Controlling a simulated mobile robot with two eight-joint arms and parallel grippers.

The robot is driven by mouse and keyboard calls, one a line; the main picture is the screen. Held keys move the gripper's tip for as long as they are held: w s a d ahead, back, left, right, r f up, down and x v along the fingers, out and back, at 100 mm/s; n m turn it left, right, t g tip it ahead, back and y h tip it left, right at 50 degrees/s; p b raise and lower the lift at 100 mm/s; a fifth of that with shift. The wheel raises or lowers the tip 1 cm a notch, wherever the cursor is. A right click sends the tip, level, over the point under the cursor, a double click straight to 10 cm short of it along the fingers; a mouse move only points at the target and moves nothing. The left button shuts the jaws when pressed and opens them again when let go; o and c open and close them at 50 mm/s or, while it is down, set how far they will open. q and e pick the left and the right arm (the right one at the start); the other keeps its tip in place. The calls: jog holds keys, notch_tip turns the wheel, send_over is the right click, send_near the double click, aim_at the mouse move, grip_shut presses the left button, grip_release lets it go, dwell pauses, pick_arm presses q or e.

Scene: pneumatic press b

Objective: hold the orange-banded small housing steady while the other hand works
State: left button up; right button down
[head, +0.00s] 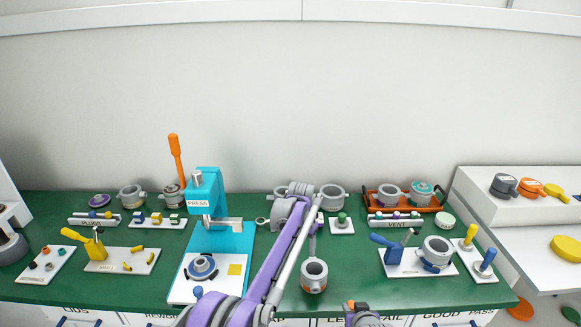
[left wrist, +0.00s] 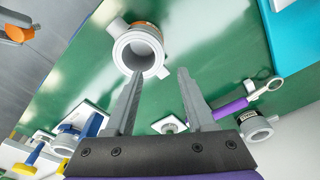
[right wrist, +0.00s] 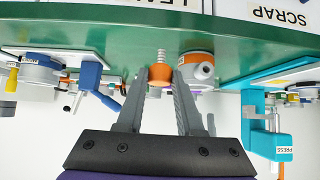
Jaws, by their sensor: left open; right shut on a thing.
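The small grey housing with the orange band (head: 314,275) stands upright on the green bench, right of the press. In the left wrist view it (left wrist: 140,52) shows its round open bore just beyond my fingertips. My left gripper (left wrist: 152,78) is open and empty. It is close to the housing, with no grip on it; whether a finger touches it is unclear. The head view shows the left arm reaching over the bench. My right gripper (right wrist: 158,88) is shut on an orange piece with a ribbed grey stem (right wrist: 158,76), at the bench's front edge (head: 352,305).
The blue press (head: 207,195) stands left of the housing. A purple-handled ring tool and another housing (left wrist: 255,124) lie behind it. A blue-handled clamp fixture (head: 392,250) is to the right. Bare green bench lies around the housing.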

aim_at(306, 263)
pick_arm(q)
jog(key=f, duration=0.6)
jog(key=w+f, duration=0.1)
jog(key=f, duration=0.3)
jog(key=shift+d, duration=0.35)
grip_shut()
dwell(0.9)
jog(key=shift+f, duration=0.1)
dwell(0.6)
